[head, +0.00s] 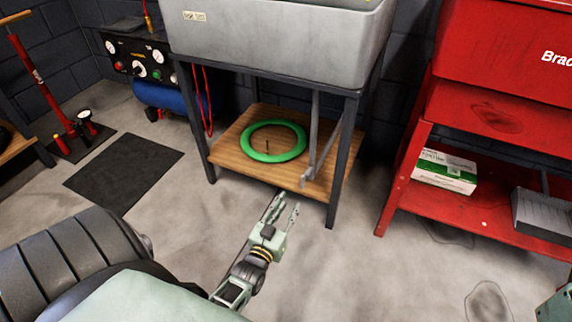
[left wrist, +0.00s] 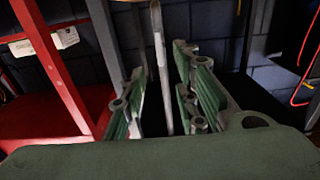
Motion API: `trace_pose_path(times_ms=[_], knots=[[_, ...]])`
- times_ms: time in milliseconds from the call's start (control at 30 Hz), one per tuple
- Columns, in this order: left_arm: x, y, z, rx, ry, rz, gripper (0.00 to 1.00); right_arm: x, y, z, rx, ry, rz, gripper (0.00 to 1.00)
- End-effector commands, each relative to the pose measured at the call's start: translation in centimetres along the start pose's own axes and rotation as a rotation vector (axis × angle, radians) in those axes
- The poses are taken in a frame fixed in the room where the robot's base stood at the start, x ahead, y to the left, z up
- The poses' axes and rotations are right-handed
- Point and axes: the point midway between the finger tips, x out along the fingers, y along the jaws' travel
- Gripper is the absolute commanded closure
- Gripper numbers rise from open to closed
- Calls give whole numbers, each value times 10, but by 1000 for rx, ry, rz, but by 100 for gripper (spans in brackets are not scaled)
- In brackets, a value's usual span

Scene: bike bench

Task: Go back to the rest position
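My left gripper (head: 287,204) is in front of the grey sink stand, over the concrete floor. It points toward the stand's lower wooden shelf. In the left wrist view its two fingers (left wrist: 160,75) are spread apart, and nothing is held between them. A thin grey upright bar shows in the gap, behind the fingers. My right gripper does not show; only a pale green piece of my body is at the lower right corner in the head view.
A green ring (head: 272,141) lies on the wooden shelf (head: 226,146). A red bench (head: 400,190) with a green-and-white box (head: 445,172) stands at right. A compressor panel (head: 138,60), red floor pump (head: 36,68) and black mat (head: 122,172) are at left. Floor between is clear.

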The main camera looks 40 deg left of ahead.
Motion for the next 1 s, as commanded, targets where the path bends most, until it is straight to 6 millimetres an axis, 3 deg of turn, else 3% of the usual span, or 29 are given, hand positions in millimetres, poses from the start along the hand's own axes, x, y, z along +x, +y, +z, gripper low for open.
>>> trace_pose_path(times_ms=[200,433,567,800,900,967,1000], knots=[[-18,0,-1,0,1,0,72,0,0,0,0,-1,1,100],[-19,0,-1,0,1,0,72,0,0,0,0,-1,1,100],[-19,0,-1,0,1,0,72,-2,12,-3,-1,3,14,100],[-18,1,-3,0,6,2,72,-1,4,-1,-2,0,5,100],[-14,10,-24,-1,49,21,72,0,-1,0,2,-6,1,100],[-10,21,-49,-4,101,44,72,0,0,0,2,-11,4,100],[-8,30,-71,-7,147,63,72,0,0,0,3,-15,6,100]])
